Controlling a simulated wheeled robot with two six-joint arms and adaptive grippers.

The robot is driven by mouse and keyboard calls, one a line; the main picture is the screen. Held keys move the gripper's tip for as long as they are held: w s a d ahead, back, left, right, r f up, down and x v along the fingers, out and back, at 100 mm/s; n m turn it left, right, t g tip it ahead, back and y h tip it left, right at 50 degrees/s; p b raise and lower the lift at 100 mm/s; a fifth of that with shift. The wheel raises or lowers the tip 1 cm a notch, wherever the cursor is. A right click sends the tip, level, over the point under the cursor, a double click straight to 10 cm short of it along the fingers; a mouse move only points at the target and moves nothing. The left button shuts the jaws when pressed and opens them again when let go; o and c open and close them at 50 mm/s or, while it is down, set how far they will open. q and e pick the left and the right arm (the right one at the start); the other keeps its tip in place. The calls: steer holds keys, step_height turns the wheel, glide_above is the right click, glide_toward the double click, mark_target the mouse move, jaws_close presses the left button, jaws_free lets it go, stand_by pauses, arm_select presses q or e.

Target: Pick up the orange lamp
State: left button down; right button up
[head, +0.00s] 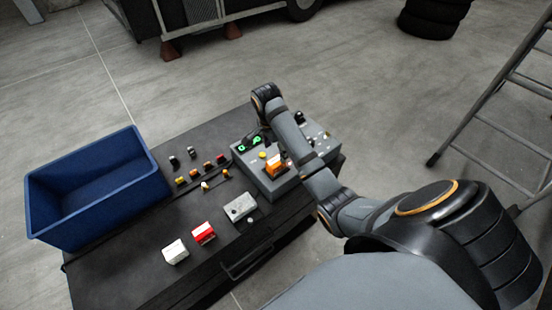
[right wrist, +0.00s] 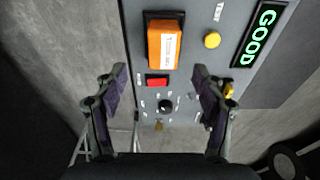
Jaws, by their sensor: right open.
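Several small coloured lamp-like pieces lie on the dark bench in the head view, left of the grey control box. An orange one (head: 194,172) lies among yellow and red ones; they are too small to tell their colours surely. A larger orange block (head: 276,167) with a white label sits on the box; it also shows in the right wrist view (right wrist: 165,45). My right gripper (right wrist: 163,78) is open and empty above the box face, its fingers either side of a red button (right wrist: 157,80). In the head view my arm partly hides the box. My left gripper is out of view.
A blue bin (head: 95,190) stands at the bench's left end. White (head: 175,251), red (head: 203,233) and grey (head: 240,207) blocks lie near the front edge. The grey control box (head: 250,172) carries knobs and a green "GOOD" display (right wrist: 258,35). A ladder (head: 490,110) stands at right.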

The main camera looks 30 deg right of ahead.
mark_target(276, 161)
step_height(276, 161, down, 3)
steer(key=shift+d+r+b, duration=0.1)
steer(key=shift+r+b, duration=0.05)
steer(key=shift+b, duration=0.5)
steer(key=shift+w+f, duration=0.2)
steer(key=shift+f, duration=0.1)
step_height(276, 161, down, 4)
steer(key=b, duration=0.4)
steer(key=shift+d+f, duration=0.15)
steer(key=shift+f, duration=0.1)
steer(key=shift+w+f, duration=0.15)
steer(key=shift+f, duration=0.05)
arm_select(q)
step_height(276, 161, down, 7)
arm_select(e)
steer(key=shift+d, duration=0.1)
steer(key=shift+r, duration=0.15)
steer(key=c, duration=1.4)
